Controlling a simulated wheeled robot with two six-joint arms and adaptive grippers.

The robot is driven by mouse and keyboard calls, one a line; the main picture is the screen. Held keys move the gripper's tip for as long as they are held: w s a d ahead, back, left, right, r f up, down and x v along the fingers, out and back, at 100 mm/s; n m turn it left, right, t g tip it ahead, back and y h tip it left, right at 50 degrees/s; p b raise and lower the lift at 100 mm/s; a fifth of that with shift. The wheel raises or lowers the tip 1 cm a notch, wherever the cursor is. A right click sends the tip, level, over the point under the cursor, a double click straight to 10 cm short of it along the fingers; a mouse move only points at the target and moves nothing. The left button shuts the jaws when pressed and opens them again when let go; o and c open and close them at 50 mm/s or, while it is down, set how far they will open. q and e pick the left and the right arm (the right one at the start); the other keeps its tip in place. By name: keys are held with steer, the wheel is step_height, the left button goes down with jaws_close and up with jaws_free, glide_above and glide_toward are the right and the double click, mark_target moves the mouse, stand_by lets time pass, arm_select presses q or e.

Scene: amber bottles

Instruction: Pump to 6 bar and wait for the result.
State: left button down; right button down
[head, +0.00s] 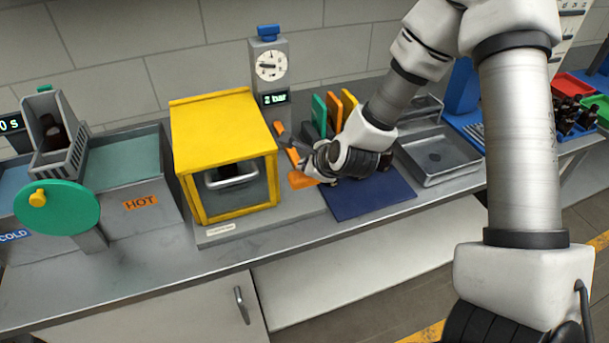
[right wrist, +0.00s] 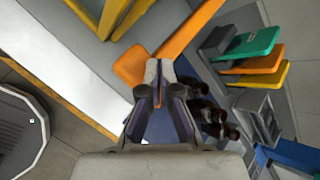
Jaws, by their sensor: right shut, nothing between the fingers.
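A grey gauge post (head: 283,50) with a round white dial (head: 271,65) and a blue top stands behind the yellow chamber (head: 225,120). Its small display (head: 275,98) appears to read 2 bar. An orange lever (head: 290,152) slopes beside the chamber's right side, with an orange pad (head: 301,179) near its lower end. Both also show in the right wrist view, the lever (right wrist: 190,28) and the pad (right wrist: 131,65). My right gripper (head: 306,165) is shut and empty, its fingertips (right wrist: 158,80) close to the lever; contact is unclear. My left gripper is out of view.
Several dark bottles (right wrist: 208,112) are beside my right gripper, over the blue mat (head: 375,198). Green and orange upright plates (head: 335,108) stand behind. A metal tray (head: 438,153) lies to the right. Hot and cold basins and a green wheel (head: 57,208) are left.

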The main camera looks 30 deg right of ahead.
mark_target(309, 181)
steer(key=shift+f+b, duration=2.7)
steer(key=shift+b, duration=0.05)
stand_by(2.2)
stand_by(0.5)
steer(key=shift+r+p, duration=2.15)
steer(key=shift+r, duration=1)
step_height(309, 181, up, 5)
steer(key=p, duration=0.4)
steer(key=shift+r, duration=0.1)
